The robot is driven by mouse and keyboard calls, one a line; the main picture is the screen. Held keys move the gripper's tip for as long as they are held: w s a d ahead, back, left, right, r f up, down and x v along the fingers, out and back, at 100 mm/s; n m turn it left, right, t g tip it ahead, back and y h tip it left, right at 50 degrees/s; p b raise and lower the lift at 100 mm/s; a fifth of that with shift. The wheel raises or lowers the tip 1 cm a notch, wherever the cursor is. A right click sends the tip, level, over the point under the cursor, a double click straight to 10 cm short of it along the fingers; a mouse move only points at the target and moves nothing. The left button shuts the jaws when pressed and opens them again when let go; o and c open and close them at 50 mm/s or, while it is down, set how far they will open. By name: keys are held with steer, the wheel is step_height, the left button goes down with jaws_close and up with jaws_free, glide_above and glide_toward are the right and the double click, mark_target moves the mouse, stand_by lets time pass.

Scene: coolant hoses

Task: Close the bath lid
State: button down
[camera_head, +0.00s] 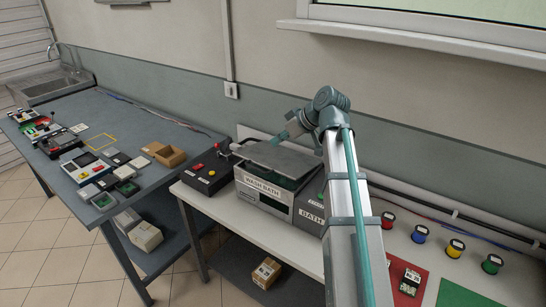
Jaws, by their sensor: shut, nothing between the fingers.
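The wash bath (262,189) is a grey box labelled "WASH BATH" on the white bench. Its flat grey lid (268,156) lies over the top at a slight tilt. A dark green gap shows between the lid and the front part of the rim, so the lid is partly open. My gripper (279,139) is small in the head view, shut and empty, pointing down and left at the lid's back edge. I cannot tell whether its tips touch the lid. My arm hides part of the bench to the right of the bath.
A dark control box (207,179) with buttons stands left of the bath. A grey box labelled "BATH" (312,214) adjoins its right side. Several coloured round items, including a yellow one (455,248), stand along the bench's right. A blue-grey table (150,130) with devices is at left.

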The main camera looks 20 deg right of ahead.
mark_target(259, 162)
steer(key=p+x, duration=0.3)
steer(key=x, duration=0.7)
steer(key=shift+w+r, duration=0.1)
step_height(259, 162, down, 2)
steer(key=shift+f+p, duration=0.1)
steer(key=shift+p, duration=0.4)
steer(key=shift+a+f, duration=0.1)
steer(key=shift+f, duration=0.8)
